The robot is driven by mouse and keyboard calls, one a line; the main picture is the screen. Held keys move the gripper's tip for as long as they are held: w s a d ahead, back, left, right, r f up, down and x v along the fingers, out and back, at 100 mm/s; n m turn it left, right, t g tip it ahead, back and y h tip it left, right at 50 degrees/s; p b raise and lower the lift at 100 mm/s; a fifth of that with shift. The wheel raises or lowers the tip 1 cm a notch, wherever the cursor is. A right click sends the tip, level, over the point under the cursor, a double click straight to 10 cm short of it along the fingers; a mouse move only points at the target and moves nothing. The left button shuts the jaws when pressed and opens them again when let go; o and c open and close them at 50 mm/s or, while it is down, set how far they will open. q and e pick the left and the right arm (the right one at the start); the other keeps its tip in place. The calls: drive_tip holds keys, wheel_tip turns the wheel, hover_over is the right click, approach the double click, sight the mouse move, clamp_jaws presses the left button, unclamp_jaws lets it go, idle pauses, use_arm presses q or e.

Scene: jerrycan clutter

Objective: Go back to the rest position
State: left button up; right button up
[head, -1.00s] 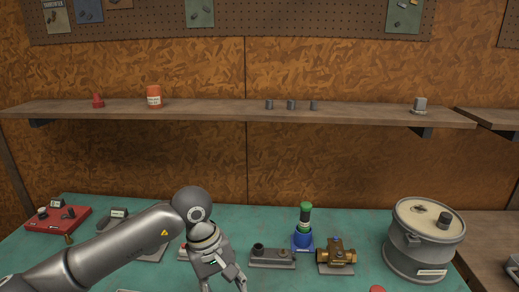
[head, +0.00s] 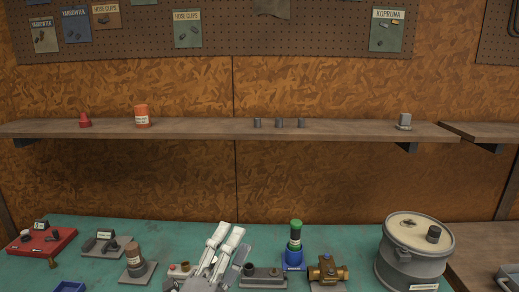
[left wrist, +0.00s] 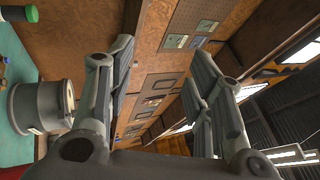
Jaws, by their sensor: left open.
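My left gripper (head: 228,240) is at the front middle of the green table in the head view, its fingers pointing up and away. It is open, with nothing between the fingers. In the left wrist view its two fingers (left wrist: 160,85) stand wide apart, with only wall and ceiling beyond them. My right gripper is not in view.
A wooden shelf (head: 210,130) runs above. Free air lies between table and shelf.

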use_arm(q)
drive_tip(key=s+a+f+n+g+y, duration=0.3)
drive_tip(key=a+f+n+y, duration=0.3)
drive_tip(key=f, duration=0.4)
drive_tip(key=s+a+f+n+g+y, duration=0.2)
drive_tip(key=a+f+n+g+y, duration=0.3)
drive_tip(key=f+n, duration=0.45)
drive_tip(key=s+a+f+n+g+h, duration=0.1)
drive_tip(key=s+a+f+n+g, duration=0.15)
drive_tip(key=s+f+g, duration=0.6)
drive_tip(key=s+a+f+n+g+h, duration=0.15)
drive_tip(key=s+f+n, duration=0.3)
drive_tip(key=s, duration=0.85)
wheel_tip(320, 180, down, 28)
drive_tip(key=s+r+m, duration=0.1)
drive_tip(key=s+a+f+g+y, duration=0.1)
drive_tip(key=s+a+f, duration=0.2)
drive_tip(key=s+f, duration=1.2)
drive_tip(key=shift+s+f, duration=0.35)
drive_tip(key=shift+s, duration=0.4)
